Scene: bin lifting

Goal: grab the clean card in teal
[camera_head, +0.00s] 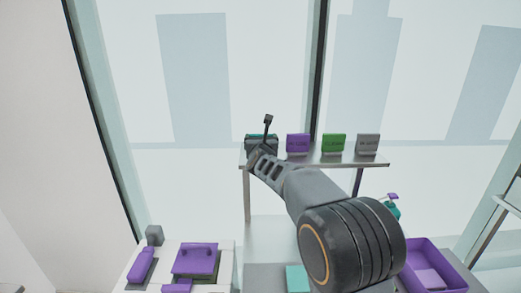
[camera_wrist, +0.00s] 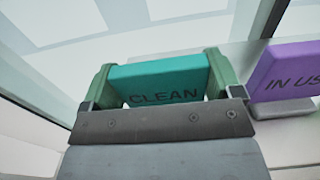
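The teal card (camera_wrist: 160,82) with the word CLEAN faces the wrist camera, leaning back. My gripper (camera_wrist: 160,78) has its two green fingers spread, one at each side edge of the card. No clear gap shows between the fingers and the card's upper edges, but small light gaps show near its lower corners. I cannot tell whether the fingers press on it. In the head view, my gripper (camera_head: 262,143) is at the left end of the shelf, and only a sliver of teal shows there. The card's lower edge is partly hidden by my gripper's body.
A purple card marked IN USE (camera_wrist: 285,72) stands just right of my gripper. A green card (camera_head: 333,143) and a grey card (camera_head: 368,144) stand farther right on the shelf (camera_head: 335,160). A purple bin (camera_head: 430,252) is at lower right, and a white table (camera_head: 218,252) at lower left.

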